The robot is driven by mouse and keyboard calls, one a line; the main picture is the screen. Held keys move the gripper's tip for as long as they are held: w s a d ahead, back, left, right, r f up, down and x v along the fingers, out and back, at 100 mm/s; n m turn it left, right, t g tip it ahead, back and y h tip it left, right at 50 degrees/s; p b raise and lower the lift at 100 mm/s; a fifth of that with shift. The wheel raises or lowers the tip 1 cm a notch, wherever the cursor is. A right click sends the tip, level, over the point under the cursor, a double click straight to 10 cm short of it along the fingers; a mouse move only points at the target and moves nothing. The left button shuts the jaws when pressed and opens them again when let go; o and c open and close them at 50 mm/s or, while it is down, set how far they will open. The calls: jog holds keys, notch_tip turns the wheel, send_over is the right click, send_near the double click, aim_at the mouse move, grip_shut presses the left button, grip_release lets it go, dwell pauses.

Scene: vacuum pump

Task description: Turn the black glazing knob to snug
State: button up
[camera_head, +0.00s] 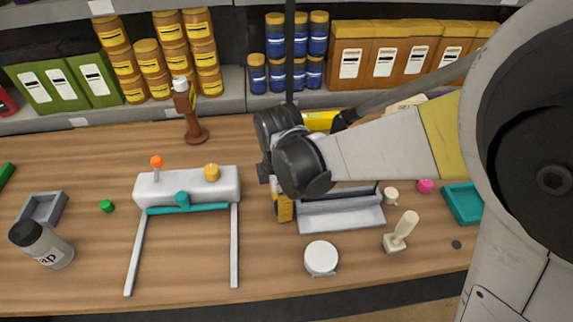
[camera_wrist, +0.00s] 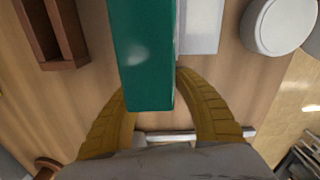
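I cannot make out the black glazing knob with certainty. A small dark disc (camera_head: 456,244) lies near the table's right front. My gripper's yellow fingers (camera_wrist: 151,82) are spread on either side of the end of a long teal-green block (camera_wrist: 146,45) in the wrist view. Whether they touch it cannot be told. In the head view my gripper (camera_head: 284,207) shows only in part, low over the left end of a grey metal tray (camera_head: 340,215); my arm hides the rest. A white pump frame (camera_head: 220,186) with an orange knob, a yellow knob and a teal bar stands to the left.
A white round jar (camera_head: 321,258) stands in front of my gripper, a cream-handled stamp (camera_head: 400,233) to the right. A teal tray (camera_head: 463,203) is farther right. A grey bottle (camera_head: 42,244) and grey tray (camera_head: 41,209) are at far left. The left front table is mostly clear.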

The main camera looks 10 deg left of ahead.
jog(key=c, duration=0.6)
jog(key=shift+m, duration=0.3)
jog(key=m, duration=0.4)
jog(key=shift+m, duration=2.3)
jog(key=o, duration=1.2)
jog(key=shift+w+r, duration=0.1)
jog(key=shift+r, duration=0.05)
